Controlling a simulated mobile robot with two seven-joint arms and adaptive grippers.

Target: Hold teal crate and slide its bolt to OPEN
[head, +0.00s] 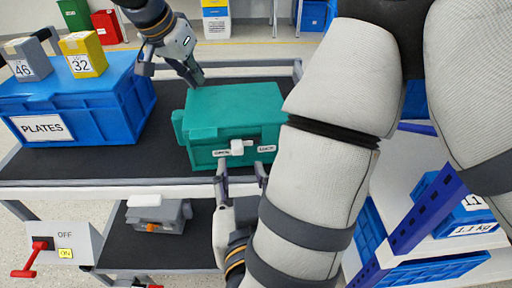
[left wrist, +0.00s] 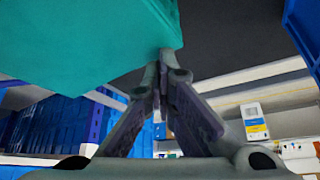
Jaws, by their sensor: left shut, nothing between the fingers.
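The teal crate (head: 235,110) stands on the dark top of a workbench. A white bolt knob (head: 237,147) is on its front face, between two small white labels too small to read surely. The knob is nearer the left label. My left gripper (head: 197,82) is shut and empty at the crate's back left top edge. In the left wrist view its fingertips (left wrist: 165,60) meet beside the teal crate (left wrist: 80,40); I cannot tell if they touch it. My right gripper (head: 242,173) is open, fingers spread, in front of and below the knob.
A blue PLATES crate (head: 80,100) stands left on the bench, bearing a grey box (head: 27,60) and a yellow box (head: 83,53). A grey case (head: 158,216) lies on the lower shelf. A red switch lever (head: 30,258) is at lower left. My right arm covers the right side.

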